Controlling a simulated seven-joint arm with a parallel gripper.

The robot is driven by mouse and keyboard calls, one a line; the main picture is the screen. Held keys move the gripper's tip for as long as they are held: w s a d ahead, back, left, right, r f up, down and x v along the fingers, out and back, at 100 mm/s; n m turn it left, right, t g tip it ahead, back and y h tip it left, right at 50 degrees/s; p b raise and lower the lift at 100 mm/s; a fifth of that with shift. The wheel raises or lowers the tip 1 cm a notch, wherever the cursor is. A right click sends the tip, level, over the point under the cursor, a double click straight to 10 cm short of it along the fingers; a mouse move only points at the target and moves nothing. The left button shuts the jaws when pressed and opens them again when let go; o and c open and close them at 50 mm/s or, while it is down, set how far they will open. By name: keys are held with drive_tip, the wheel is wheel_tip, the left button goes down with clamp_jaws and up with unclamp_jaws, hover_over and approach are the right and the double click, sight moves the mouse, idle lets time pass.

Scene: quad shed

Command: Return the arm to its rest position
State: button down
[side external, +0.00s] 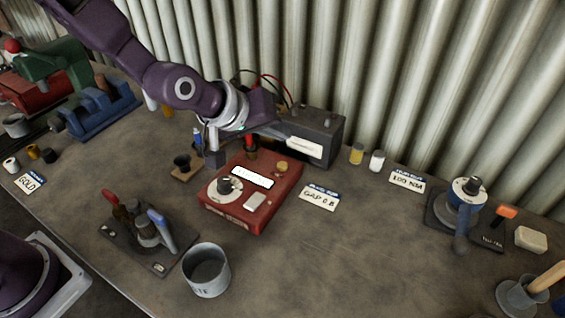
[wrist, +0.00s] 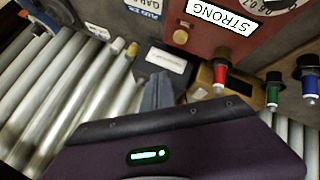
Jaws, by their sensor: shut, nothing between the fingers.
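My purple arm (side external: 180,85) reaches in from the upper left of the side external view.
A dark grey box (side external: 325,130) stands behind the red box, by the corrugated wall. A tool holder (side external: 145,235) and a grey cup (side external: 207,272) stand in front. The bench's (side external: 360,250) right middle is clear.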

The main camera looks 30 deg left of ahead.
idle(0.6)
drive_tip(key=s+a+r+m+g+y, duration=0.1)
drive_tip(key=s+a+r+m, duration=0.2)
drive_tip(key=s+a+r, duration=0.9)
drive_tip(key=s+a+m+g+y, duration=0.1)
drive_tip(key=s+a, duration=0.1)
drive_tip(key=s, duration=0.6)
drive_tip(key=s+a+f+m+g, duration=0.1)
drive_tip(key=s, duration=0.8)
drive_tip(key=shift+s+a+y, duration=0.2)
drive_tip(key=shift+a+y, duration=0.2)
